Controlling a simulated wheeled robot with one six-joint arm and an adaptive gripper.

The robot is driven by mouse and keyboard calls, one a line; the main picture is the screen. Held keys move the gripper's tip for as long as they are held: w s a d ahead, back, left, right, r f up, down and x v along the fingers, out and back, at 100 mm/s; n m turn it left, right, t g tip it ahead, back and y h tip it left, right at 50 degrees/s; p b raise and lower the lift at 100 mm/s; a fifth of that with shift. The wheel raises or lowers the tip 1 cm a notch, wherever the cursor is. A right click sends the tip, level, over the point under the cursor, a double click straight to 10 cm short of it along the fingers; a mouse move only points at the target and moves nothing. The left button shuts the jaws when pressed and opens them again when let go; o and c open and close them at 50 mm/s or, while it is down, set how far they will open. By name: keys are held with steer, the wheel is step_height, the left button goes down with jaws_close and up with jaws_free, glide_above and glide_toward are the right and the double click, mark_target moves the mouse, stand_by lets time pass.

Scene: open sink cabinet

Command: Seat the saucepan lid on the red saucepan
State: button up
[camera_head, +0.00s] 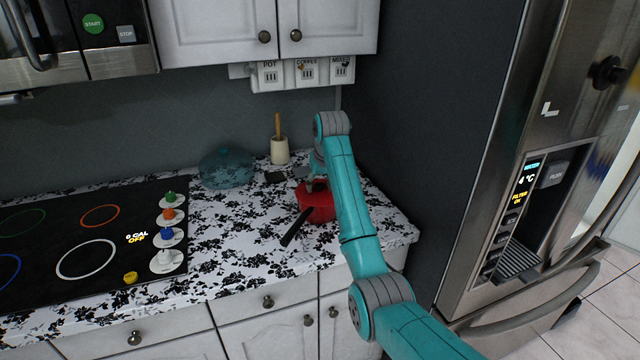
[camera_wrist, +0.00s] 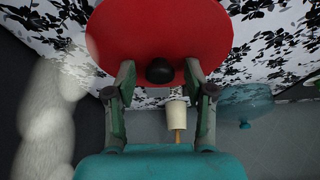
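The red saucepan (camera_head: 322,210) stands on the patterned counter, its black handle (camera_head: 296,228) pointing to the front left. A red lid (camera_head: 313,187) is at the top of the pan; my arm partly covers both, and I cannot tell whether it sits level on the rim. In the wrist view the red lid (camera_wrist: 125,35) faces me with its black knob (camera_wrist: 160,71). My gripper (camera_wrist: 160,74) is open, one finger on each side of the knob, with a gap showing on both sides. In the head view the fingers are mostly hidden by my arm.
A blue glass vessel (camera_head: 227,168) and a cream utensil holder (camera_head: 280,151) stand behind left of the pan. The cooktop (camera_head: 85,235) is at left, the fridge (camera_head: 530,170) at right. Counter between cooktop and pan is clear. A blurred white shape (camera_wrist: 50,120) shows in the wrist view.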

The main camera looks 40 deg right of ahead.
steer(key=v, duration=0.7)
steer(key=shift+r, duration=0.25)
steer(key=shift+s, duration=0.1)
